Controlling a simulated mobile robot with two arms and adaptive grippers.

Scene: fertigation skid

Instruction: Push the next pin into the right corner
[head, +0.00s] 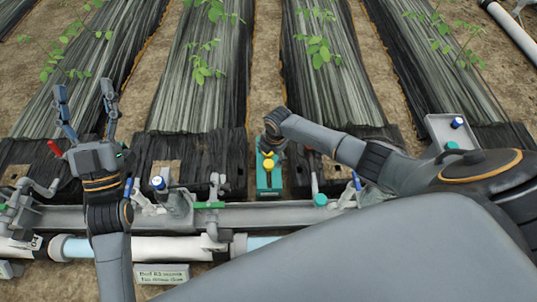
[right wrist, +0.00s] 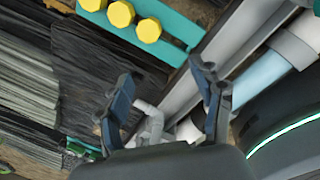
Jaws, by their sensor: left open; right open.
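Yellow-headed pins (head: 268,163) stand in a teal holder (head: 262,184) at the middle of the skid. In the right wrist view several yellow pin heads (right wrist: 149,29) show in a row on the teal holder (right wrist: 182,37), at the top. My right gripper (head: 272,146) points down at the far end of the holder; its fingers are mostly hidden in the head view. In the right wrist view it is open and empty (right wrist: 163,76), with the pins beyond its fingertips. My left gripper (head: 84,92) is open and empty above the left black film. I cannot tell which corner is meant.
A grey channel (head: 270,214) and a white pipe (head: 150,248) run across the front, with valves and fittings. Black film beds (head: 200,100) with seedlings stretch away behind. A grey tray (head: 446,128) stands right, beyond my right arm. A sign (head: 162,274) stands in front.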

